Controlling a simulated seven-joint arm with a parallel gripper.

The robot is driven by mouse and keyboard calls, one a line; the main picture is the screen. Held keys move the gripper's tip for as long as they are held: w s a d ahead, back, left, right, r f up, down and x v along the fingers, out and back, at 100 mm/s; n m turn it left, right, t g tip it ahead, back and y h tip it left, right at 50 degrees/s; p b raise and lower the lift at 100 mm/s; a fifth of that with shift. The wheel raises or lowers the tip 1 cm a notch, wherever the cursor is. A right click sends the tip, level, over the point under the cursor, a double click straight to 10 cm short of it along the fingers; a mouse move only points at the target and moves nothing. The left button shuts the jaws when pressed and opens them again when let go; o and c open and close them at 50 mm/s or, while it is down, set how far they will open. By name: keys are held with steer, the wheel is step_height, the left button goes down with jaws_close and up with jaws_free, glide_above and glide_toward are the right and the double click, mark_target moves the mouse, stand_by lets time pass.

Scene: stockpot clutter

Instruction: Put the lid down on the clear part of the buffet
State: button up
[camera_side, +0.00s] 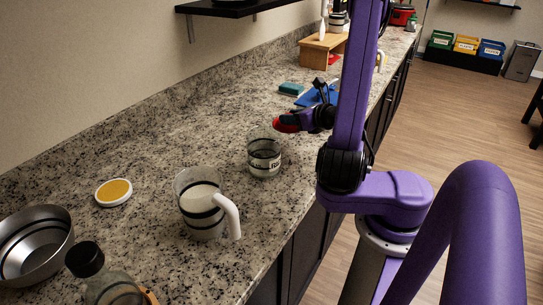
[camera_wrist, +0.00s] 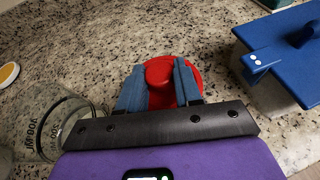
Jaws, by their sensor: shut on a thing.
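The red lid (camera_wrist: 191,80) is a round disc with a raised knob (camera_wrist: 159,72), seen near the middle of the wrist view. My gripper (camera_wrist: 157,82) is shut on the knob, with one blue finger on each side. In the side view the red lid (camera_side: 286,125) shows at the end of my gripper (camera_side: 303,119), over the granite counter (camera_side: 213,140), behind the glass jar. Whether its underside touches the counter cannot be told. The black and purple gripper body hides the lid's near edge in the wrist view.
A glass jar (camera_side: 264,160) stands close to the lid. A clear jug with a white handle (camera_side: 203,208) is nearer. A blue flat object (camera_wrist: 278,50) lies right of the lid; a teal sponge (camera_side: 291,88) lies beyond. Counter left of the lid, towards the wall, is bare.

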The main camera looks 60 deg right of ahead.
steer(key=shift+f, duration=3.25)
steer(key=shift+f, duration=0.15)
steer(key=o, duration=1)
steer(key=shift+s+r, duration=0.15)
steer(key=shift+r, duration=0.05)
steer(key=shift+v, duration=3.6)
steer(key=shift+a, duration=0.1)
